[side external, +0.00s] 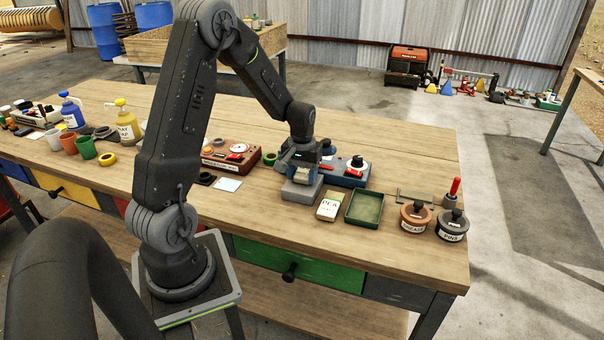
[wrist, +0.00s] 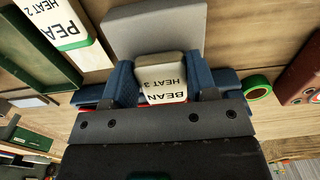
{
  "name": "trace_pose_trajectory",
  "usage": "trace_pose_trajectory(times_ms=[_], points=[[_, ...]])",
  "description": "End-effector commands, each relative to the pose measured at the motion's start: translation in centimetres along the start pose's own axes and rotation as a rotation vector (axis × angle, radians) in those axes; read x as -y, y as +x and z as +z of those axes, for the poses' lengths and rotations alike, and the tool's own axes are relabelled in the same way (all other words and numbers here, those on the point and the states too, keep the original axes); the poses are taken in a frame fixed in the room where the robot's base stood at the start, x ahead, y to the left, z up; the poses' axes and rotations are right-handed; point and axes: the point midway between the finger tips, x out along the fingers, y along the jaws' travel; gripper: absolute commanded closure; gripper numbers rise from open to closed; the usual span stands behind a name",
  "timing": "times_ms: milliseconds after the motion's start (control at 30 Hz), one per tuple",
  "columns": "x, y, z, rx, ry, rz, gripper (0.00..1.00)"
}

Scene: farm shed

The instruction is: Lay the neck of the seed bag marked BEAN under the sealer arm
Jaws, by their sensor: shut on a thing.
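My gripper (wrist: 164,85) is shut on the bag marked BEAN, HEAT 3 (wrist: 166,88), a cream packet between its two blue fingers. In the side external view my gripper (side external: 302,168) is over a grey block (side external: 301,192), which also shows in the wrist view (wrist: 155,28). Whether the bag touches this block is unclear. A blue unit (side external: 349,178) with a white dial and red parts stands just right of and behind my gripper, partly hidden by it. A red unit (side external: 219,160) with a dial stands to the left. I cannot make out either sealer arm clearly.
The bag marked PEA (side external: 330,207) lies beside an empty green tray (side external: 363,221), right of the grey block. Lidded jars (side external: 413,219) stand farther right. A green ring (side external: 270,159) lies between the red unit and my gripper. Bottles and cups crowd the left.

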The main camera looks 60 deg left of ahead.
Motion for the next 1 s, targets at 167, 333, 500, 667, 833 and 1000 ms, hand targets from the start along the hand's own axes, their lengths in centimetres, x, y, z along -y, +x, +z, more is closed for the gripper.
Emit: trace_pose_trajectory(times_ms=[167,333,500,667,833,1000], points=[[0.01,0.16,0.00,0.000,0.000,0.000,0.71],[0.01,0.15,0.00,0.000,0.000,0.000,0.71],[0.01,0.18,0.00,0.000,0.000,0.000,0.71],[0.00,0.23,0.00,0.000,0.000,0.000,0.71],[0.00,0.23,0.00,0.000,0.000,0.000,0.46],[0.01,0.22,0.00,0.000,0.000,0.000,0.30]])
